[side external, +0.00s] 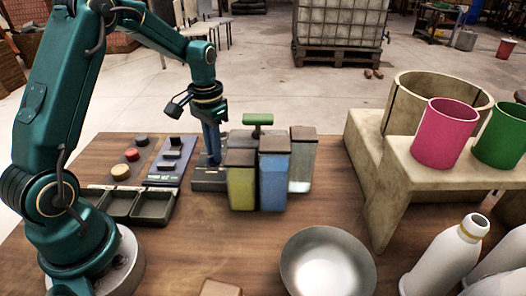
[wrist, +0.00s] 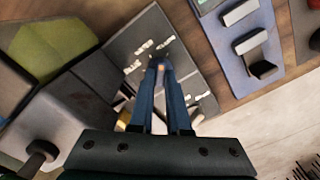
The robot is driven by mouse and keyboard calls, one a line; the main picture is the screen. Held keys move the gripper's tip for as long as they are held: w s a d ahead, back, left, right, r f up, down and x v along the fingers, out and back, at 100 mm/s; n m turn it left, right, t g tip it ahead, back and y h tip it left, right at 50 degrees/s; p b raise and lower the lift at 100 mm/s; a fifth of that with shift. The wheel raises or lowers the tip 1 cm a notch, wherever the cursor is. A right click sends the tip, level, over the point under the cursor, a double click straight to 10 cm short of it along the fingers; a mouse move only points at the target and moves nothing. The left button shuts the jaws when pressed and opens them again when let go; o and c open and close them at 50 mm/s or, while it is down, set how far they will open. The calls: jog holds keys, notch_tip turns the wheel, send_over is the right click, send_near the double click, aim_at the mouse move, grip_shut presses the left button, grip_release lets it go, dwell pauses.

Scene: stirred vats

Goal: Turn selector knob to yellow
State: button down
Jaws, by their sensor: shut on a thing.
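My gripper (side external: 212,160) points down at a grey selector panel (side external: 205,185) on the wooden table. In the wrist view, its two blue fingers (wrist: 162,70) close in on the middle of the same panel (wrist: 150,25). They are shut on the selector knob, which they mostly hide; only a small orange-lit spot shows between the tips. Several small white labels (wrist: 167,41) sit around the knob on the panel face.
Yellow (side external: 241,188), blue (side external: 273,182) and pale (side external: 302,160) lidded containers stand close right of the panel, with a green handle (side external: 258,120) behind. A blue switch panel (side external: 170,160) lies left. A metal bowl (side external: 328,265) stands in front.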

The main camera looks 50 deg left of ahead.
jog(key=shift+r+m, duration=0.1)
jog(key=shift+m, duration=1.1)
jog(key=c, duration=0.9)
grip_release()
jog(key=shift+r, duration=2.55)
